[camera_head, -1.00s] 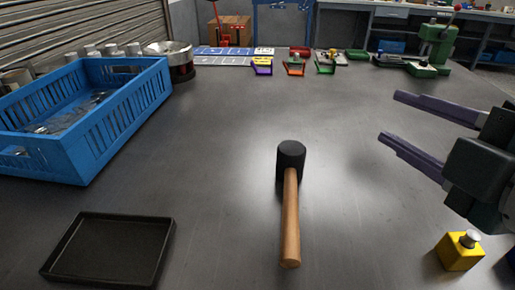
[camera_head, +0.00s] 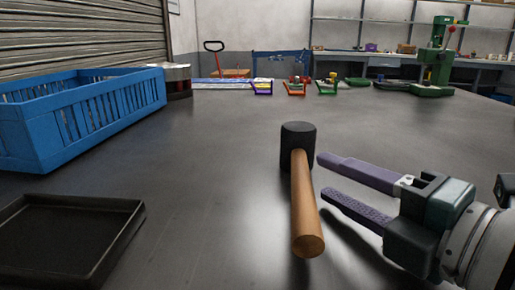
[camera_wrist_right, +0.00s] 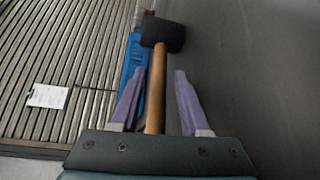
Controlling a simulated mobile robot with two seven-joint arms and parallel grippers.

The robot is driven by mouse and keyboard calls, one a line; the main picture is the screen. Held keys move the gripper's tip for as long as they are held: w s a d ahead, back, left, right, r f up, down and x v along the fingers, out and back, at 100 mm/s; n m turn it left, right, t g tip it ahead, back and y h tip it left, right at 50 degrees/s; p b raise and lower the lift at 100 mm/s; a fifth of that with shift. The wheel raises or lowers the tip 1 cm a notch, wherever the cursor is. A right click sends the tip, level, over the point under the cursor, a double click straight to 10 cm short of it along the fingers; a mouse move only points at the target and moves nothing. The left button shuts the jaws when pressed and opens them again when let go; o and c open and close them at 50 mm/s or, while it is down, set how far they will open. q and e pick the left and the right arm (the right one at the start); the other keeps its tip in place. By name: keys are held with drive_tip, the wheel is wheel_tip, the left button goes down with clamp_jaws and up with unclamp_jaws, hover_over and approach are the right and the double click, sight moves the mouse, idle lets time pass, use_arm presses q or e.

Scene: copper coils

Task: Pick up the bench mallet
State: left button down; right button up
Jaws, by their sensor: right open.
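The bench mallet (camera_head: 304,205) has a black head and a wooden handle. It lies on the dark metal bench in the middle of the head view, with its handle end towards me. My right gripper (camera_head: 321,176) is open just right of the mallet, with its purple fingers pointing at it. In the right wrist view the mallet handle (camera_wrist_right: 157,90) shows between the two open fingers (camera_wrist_right: 158,72) and the head lies beyond the tips. I cannot tell whether a finger touches it. My left gripper is not in view.
A blue crate (camera_head: 75,134) stands on the left and a black tray (camera_head: 138,208) lies at the front left. Small coloured bins (camera_head: 296,89) and a green press (camera_head: 437,60) are farther back. The bench between the mallet and the bins is clear.

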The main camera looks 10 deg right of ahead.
sight(307, 162)
drive_tip(key=shift+x, duration=2.9)
clamp_jaws()
drive_tip(key=shift+r, duration=0.1)
